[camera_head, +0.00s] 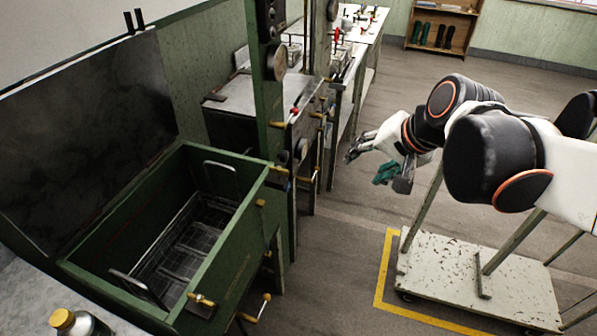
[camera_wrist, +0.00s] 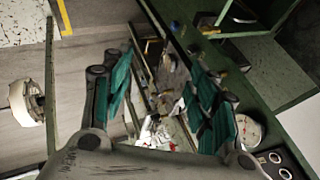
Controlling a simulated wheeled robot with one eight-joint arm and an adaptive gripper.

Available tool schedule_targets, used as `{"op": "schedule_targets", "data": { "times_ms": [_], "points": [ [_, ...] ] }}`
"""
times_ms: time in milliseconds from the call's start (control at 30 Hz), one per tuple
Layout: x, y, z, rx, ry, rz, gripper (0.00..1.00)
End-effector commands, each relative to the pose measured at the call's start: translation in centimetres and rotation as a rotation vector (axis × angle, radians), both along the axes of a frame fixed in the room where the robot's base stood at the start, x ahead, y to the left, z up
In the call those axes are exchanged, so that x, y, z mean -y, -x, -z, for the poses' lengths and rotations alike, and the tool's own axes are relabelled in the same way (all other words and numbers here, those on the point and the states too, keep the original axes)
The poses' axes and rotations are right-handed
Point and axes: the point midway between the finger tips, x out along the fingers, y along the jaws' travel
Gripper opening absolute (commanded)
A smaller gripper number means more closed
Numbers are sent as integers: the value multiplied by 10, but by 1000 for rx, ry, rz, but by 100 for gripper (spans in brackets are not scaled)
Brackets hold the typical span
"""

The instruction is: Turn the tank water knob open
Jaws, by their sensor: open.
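A green tank (camera_head: 232,238) stands at the left in the head view, its dark lid (camera_head: 85,125) raised. Small brass-yellow knobs sit along its outer side: a near one (camera_head: 201,299), a middle one (camera_head: 260,202) and a far one (camera_head: 279,170). A yellow-tipped lever (camera_head: 255,308) is lower down. I cannot tell which is the water knob. My gripper (camera_head: 364,169) is open and empty, right of the machines and apart from the tank. In the wrist view its teal-padded fingers (camera_wrist: 160,78) are spread, with a green frame behind.
A wire basket (camera_head: 185,245) lies inside the tank. A green post with a round gauge (camera_head: 276,62) rises beyond it. A worn white cart (camera_head: 475,275) stands at the right by a yellow floor line (camera_head: 382,270). Floor between cart and tank is clear.

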Motion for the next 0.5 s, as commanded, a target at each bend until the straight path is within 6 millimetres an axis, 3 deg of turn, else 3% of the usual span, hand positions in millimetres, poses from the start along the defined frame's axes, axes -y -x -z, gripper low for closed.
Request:
{"op": "schedule_targets", "data": {
  "times_ms": [100,500],
  "points": [
    [-10,-36,9,-39,-116,63,54],
    [-39,-145,56,-209,-513,262,54]
  ]
}}
